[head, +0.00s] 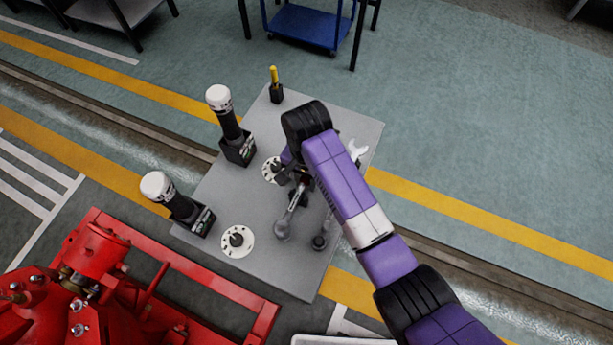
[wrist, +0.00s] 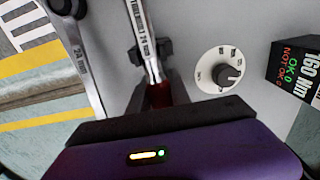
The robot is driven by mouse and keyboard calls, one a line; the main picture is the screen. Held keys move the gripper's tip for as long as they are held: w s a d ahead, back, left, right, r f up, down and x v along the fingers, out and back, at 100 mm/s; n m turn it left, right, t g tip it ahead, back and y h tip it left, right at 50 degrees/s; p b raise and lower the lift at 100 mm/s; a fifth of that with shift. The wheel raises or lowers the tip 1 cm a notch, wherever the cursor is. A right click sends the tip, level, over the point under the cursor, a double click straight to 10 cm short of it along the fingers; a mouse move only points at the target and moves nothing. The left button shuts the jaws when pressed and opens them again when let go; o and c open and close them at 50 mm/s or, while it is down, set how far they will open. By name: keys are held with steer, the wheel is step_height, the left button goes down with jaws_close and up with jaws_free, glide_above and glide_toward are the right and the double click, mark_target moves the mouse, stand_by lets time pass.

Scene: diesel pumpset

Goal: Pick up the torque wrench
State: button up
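A metal wrench with a dark red grip, which I take to be the torque wrench (head: 291,213), lies on the grey table. Its shaft, marked 24 mm, shows in the wrist view (wrist: 139,30), with a dark block beneath it. My gripper (head: 291,178) is down at its grip end. In the wrist view my dark fingers (wrist: 160,97) flank the red grip; I cannot tell whether they press on it.
Two black posts with white caps (head: 219,98) (head: 158,186) stand in labelled boxes along the table's left side. Two round dials (head: 237,241) (wrist: 222,72) sit on the tabletop. A yellow-topped item (head: 274,80) stands at the far corner. Red machinery (head: 100,285) is at lower left.

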jaws_close()
steer(key=shift+r, duration=0.1)
stand_by(1.0)
steer(key=shift+r, duration=0.15)
step_height(320, 180, up, 8)
steer(key=shift+w+a+f, duration=0.1)
steer(key=shift+f, duration=0.15)
step_height(320, 180, up, 12)
steer(key=p, duration=0.6)
steer(key=shift+p, duration=0.3)
